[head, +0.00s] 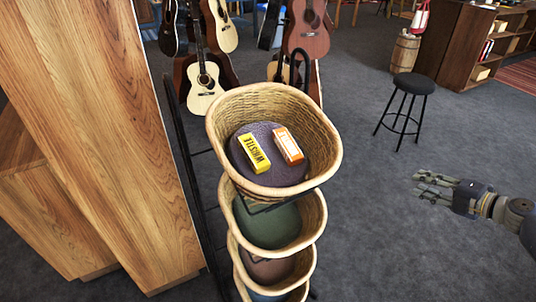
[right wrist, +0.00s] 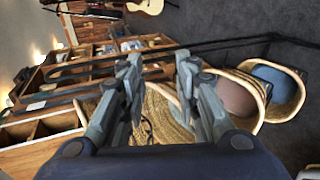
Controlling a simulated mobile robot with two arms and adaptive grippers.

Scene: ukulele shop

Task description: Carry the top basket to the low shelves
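The top basket (head: 325,150) is woven and tan, at the top of a rack of stacked baskets in the middle of the head view. On its dark round bottom lie a yellow box (head: 254,153) lettered WHISTLE and an orange-and-white box (head: 288,145). My right gripper (head: 420,187) is to the right of the basket, apart from it, over bare floor. In the right wrist view its fingers (right wrist: 157,65) stand apart with nothing held, and woven baskets show behind them. Dark wooden low shelves (head: 466,45) stand at the upper right of the head view. My left gripper is not in view.
More baskets (head: 318,215) sit below the top one on the black rack (head: 182,130). A wooden cabinet (head: 110,120) stands close on the left. Guitars (head: 204,85) stand behind the rack. A black stool (head: 412,85) and a barrel (head: 405,53) stand before the shelves. Grey floor is open at right.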

